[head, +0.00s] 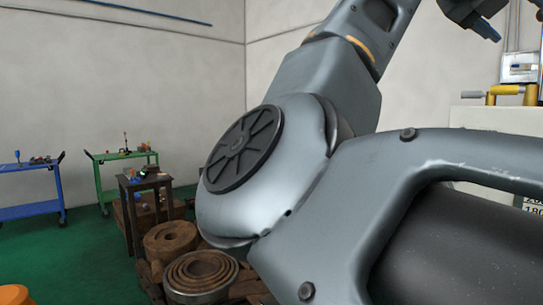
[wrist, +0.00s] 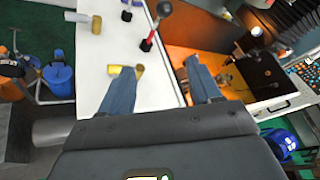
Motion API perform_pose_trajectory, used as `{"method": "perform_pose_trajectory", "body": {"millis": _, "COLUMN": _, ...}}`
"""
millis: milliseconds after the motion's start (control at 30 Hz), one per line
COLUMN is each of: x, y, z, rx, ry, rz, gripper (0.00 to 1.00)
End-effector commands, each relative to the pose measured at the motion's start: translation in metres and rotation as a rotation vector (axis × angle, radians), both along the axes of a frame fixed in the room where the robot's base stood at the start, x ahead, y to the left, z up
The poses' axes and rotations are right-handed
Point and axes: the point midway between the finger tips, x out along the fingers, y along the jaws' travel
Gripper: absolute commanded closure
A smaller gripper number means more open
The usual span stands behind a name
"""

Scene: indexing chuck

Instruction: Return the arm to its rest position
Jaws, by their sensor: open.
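My gripper (wrist: 160,66) is open in the wrist view, its two blue-grey fingers apart with nothing held between them. They extend over a white surface (wrist: 165,92). A short brass-yellow cylinder (wrist: 139,71) lies on that surface, close to the left fingertip in the picture; I cannot tell whether they touch. In the head view, a blue fingertip of my gripper (head: 487,31) shows at the upper right, above the white machine top. My own arm fills the middle and right of that view and hides much behind it.
Beyond the fingers stand a red-and-black handle (wrist: 151,38) and an orange-lit recess (wrist: 205,65). The head view shows a yellow bar (head: 508,91) on the white machine (head: 500,120), a blue cart (head: 30,211), a green cart (head: 120,156) and stacked rings (head: 200,275). Green floor lies open at left.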

Motion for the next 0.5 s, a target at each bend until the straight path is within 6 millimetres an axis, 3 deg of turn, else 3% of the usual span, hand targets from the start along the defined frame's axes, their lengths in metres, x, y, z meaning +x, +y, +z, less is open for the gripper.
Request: {"method": "perform_pose_trajectory", "body": {"millis": 500, "x": -0.013, "y": -0.005, "z": -0.036, "rx": -0.253, "ry": 0.129, "rz": -0.135, "gripper": 0.37}}
